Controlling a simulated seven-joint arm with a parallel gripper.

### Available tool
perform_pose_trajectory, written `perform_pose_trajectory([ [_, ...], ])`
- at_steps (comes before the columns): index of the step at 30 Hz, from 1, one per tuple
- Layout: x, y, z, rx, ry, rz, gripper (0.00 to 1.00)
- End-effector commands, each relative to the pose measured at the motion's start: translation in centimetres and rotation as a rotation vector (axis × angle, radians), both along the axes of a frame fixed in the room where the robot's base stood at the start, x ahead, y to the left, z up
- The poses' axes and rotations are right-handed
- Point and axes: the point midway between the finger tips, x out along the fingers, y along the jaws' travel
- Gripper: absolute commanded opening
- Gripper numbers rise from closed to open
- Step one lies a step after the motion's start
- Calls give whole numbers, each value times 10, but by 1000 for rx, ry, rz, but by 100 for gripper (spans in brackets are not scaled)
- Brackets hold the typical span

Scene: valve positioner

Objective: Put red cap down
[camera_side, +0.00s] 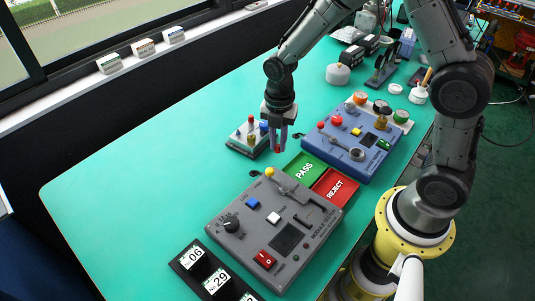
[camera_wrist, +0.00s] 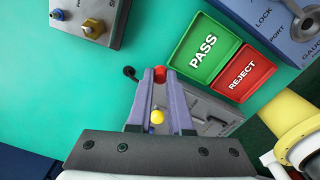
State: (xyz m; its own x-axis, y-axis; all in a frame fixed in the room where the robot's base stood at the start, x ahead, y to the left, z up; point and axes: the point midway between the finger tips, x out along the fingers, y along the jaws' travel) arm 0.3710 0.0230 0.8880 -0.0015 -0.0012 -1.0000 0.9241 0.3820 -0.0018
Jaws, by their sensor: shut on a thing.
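A red cap (camera_wrist: 160,74) is held between the fingertips of my gripper (camera_wrist: 160,80), as the wrist view shows. In the side view my gripper (camera_side: 278,148) points down over the green table, just right of a small grey block (camera_side: 236,145) with several small coloured fittings. The cap is too small and too covered by the fingers to make out clearly there. The fingers appear to be above the table, near the top edge of the PASS tray. I cannot tell the exact height. The grey block also shows at the upper left in the wrist view (camera_wrist: 107,38).
The green PASS tray (camera_side: 300,179) and red REJECT tray (camera_side: 344,190) lie right of my gripper. A grey control panel (camera_side: 245,250) is in front and a blue one (camera_side: 330,155) stands right. Black number plates (camera_side: 185,262) lie at the front. The table's left side is clear.

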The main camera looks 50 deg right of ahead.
Motion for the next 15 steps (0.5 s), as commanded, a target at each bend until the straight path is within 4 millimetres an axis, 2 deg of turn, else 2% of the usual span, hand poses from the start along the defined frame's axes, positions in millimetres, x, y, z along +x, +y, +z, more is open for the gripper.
perform_pose_trajectory([
  [1, 8, 0, -10, 0, 3, 0, 0],
  [6, 24, 1, -29, 0, 0, 0, 0],
  [11, 30, 2, -36, 0, -1, 0, 0],
  [15, 34, 2, -48, 0, 2, 0, 0],
])
